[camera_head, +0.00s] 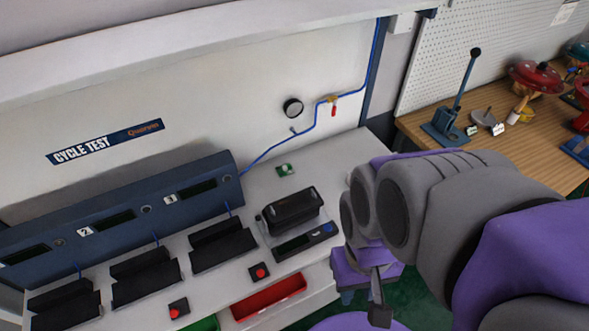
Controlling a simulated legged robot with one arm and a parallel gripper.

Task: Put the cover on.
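A black, rounded housing (291,207) sits on the light workbench, right of the numbered test stations. I cannot tell whether it is the cover or the body of the positioner. A flat dark unit (306,242) with a small blue spot lies just in front of it, near the bench edge. My gripper (379,308) hangs at the lower middle right, in front of the bench and apart from both. A dark finger shows below its purple part. My arm hides much of the gripper, and its opening cannot be made out.
A blue test console (120,217) runs along the bench back, with several black fixtures before it. Red buttons (259,272) and a red tray (268,297) lie near the front. A wooden bench (440,155) with a lever press (452,115) stands right.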

